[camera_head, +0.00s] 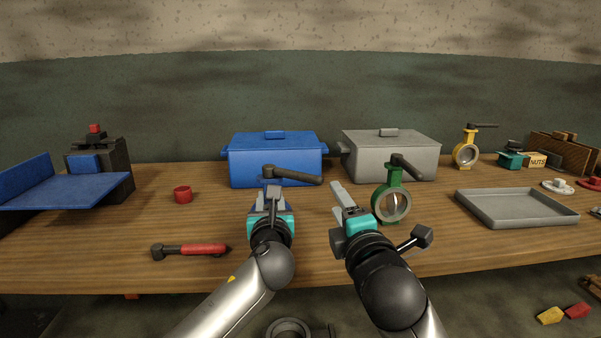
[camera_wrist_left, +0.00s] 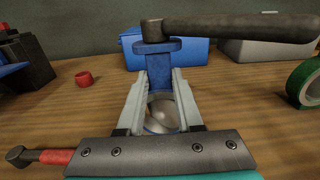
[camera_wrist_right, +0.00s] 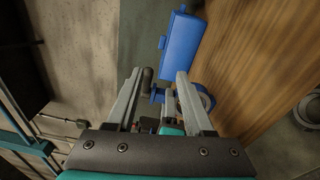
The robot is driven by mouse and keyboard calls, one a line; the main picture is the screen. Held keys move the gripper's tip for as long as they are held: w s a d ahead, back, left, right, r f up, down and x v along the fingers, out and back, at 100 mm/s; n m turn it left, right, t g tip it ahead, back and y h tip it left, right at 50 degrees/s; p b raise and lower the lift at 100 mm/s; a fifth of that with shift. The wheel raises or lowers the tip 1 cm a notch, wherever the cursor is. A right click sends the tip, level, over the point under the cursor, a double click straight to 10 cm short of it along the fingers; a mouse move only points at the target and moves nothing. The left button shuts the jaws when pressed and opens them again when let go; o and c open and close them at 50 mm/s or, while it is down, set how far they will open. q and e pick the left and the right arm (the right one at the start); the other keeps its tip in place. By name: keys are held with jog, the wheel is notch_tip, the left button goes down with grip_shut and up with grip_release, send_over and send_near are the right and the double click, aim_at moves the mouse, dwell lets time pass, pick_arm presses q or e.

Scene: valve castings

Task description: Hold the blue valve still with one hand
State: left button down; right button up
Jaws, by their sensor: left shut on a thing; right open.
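The blue valve stands upright on the table, with its dark lever (camera_head: 292,175) pointing right. In the head view my left gripper (camera_head: 272,198) covers most of its body. In the left wrist view my left gripper is shut on the blue neck (camera_wrist_left: 160,72), one finger on each side, below the lever; the pale disc shows between the fingers. My right gripper (camera_head: 342,202) is open and empty, to the right of the blue valve and apart from it. In the right wrist view the blue valve's ring (camera_wrist_right: 207,99) shows beyond the fingers.
A green valve (camera_head: 380,204) stands close to the right of my right gripper. A blue lidded box (camera_head: 275,160) and a grey one (camera_head: 400,157) stand behind. A red-handled tool (camera_head: 203,249) and red cup (camera_head: 182,194) lie left; a grey tray (camera_head: 515,207) is right.

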jog(key=w+a+r+y, duration=0.1)
jog(key=w+a, duration=0.4)
jog(key=w, duration=0.6)
jog(key=shift+w+a+r+g+y, duration=0.3)
jog(key=shift+a+r+g+y, duration=0.1)
grip_shut()
dwell(0.5)
jog(key=shift+f, duration=0.1)
dwell(0.9)
